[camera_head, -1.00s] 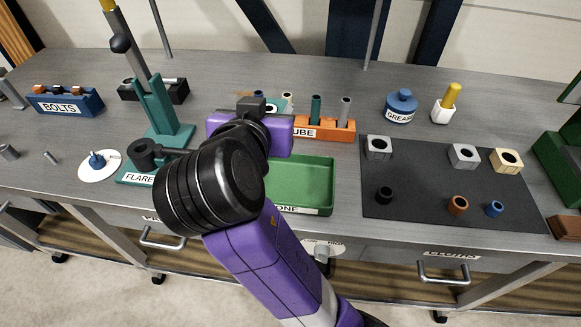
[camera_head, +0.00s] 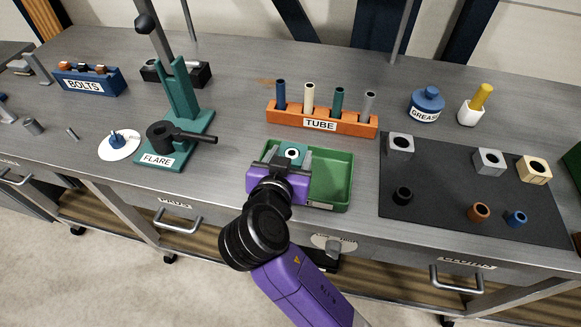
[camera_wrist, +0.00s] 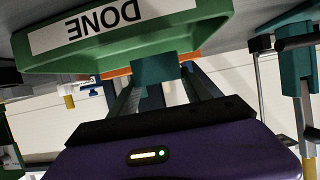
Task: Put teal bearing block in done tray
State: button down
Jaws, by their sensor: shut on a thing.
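The teal bearing block (camera_head: 292,152) is a small block with a light ring and a dark hole in its top. My gripper (camera_head: 291,160) is shut on it, a finger on each side. The done tray (camera_head: 335,180) is green, shallow and open-topped. The block is over the tray's left part, towards the back. In the wrist view the block (camera_wrist: 155,69) overlaps the edge of the tray (camera_wrist: 190,30), whose DONE label appears upside down. I cannot tell how far the block is above the tray floor. My gripper hides the tray's front left corner.
An orange TUBE rack (camera_head: 345,127) with several upright tubes stands just behind the tray. The teal FLARE tool (camera_head: 180,130) stands to the left, its dark handle pointing towards the tray. A dark mat (camera_head: 440,190) with several blocks and bushings lies to the right.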

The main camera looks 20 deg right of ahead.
jog(key=shift+f, duration=2.1)
jog(key=shift+c, duration=2.4)
grip_release()
jog(key=shift+f, duration=0.15)
jog(key=shift+r, duration=0.2)
jog(key=shift+s+a, duration=0.25)
jog(key=shift+s, duration=0.05)
jog(key=b+v, duration=0.1)
jog(key=v, duration=1)
jog(key=shift+r, duration=0.2)
jog(key=shift+s, duration=0.15)
